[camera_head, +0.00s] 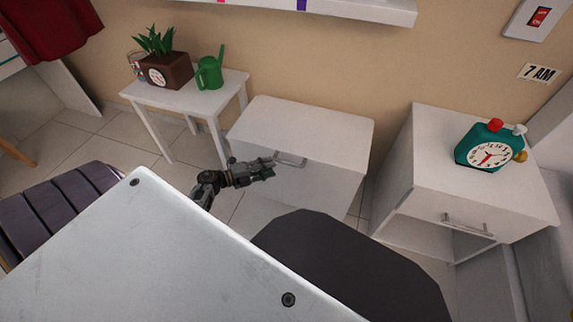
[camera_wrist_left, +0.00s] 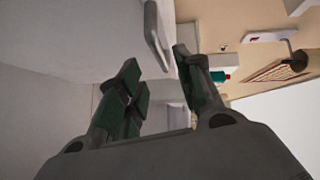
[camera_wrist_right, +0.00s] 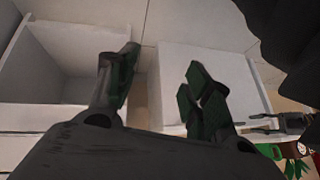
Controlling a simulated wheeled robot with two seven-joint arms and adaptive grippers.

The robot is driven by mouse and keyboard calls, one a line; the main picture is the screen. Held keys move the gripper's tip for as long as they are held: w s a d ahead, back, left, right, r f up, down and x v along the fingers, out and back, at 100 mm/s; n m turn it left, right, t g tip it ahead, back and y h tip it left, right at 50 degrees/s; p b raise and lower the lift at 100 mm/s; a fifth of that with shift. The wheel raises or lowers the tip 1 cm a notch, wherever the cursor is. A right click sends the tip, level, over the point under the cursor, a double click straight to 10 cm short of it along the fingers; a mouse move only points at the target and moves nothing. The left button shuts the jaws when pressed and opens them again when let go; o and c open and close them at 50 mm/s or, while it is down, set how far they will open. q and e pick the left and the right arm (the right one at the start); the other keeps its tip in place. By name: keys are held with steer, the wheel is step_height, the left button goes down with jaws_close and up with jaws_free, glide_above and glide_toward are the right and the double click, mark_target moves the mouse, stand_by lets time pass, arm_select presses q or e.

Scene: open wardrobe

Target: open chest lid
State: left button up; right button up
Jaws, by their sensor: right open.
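The white chest (camera_head: 318,128) stands against the wall in the middle of the head view, its lid down. A metal handle (camera_head: 290,160) sits at its front edge. My left gripper (camera_head: 270,166) is just left of the handle. In the left wrist view the handle (camera_wrist_left: 157,38) shows close to the fingertips of my left gripper (camera_wrist_left: 156,60), which are apart; I cannot tell whether they touch it. My right gripper (camera_wrist_right: 163,62) is open and empty, above the chest (camera_wrist_right: 190,92) in the right wrist view. It is not discernible in the head view.
A white nightstand (camera_head: 410,205) with a teal alarm clock (camera_head: 490,147) stands to the right. A white side table (camera_head: 205,100) with a plant pot (camera_head: 165,70) and green watering can (camera_head: 210,70) is on the left. A purple slatted seat (camera_head: 60,205) is at the lower left.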

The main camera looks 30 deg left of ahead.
mark_target(286, 162)
arm_select(q)
steer(key=b+x, duration=0.2)
steer(key=x, duration=0.4)
steer(key=shift+w+d, duration=0.15)
steer(key=shift+w, duration=0.05)
steer(key=shift+x, duration=0.95)
arm_select(e)
steer(key=shift+t, duration=0.3)
steer(key=shift+s+a+f, duration=0.1)
steer(key=shift+a+f, duration=0.1)
steer(key=shift+f, duration=0.95)
steer(key=shift+s+a+f, duration=0.1)
steer(key=shift+a+f, duration=0.05)
steer(key=shift+f, duration=0.95)
arm_select(q)
steer(key=shift+c, duration=0.3)
jaws_close()
arm_select(e)
steer(key=shift+w, duration=0.1)
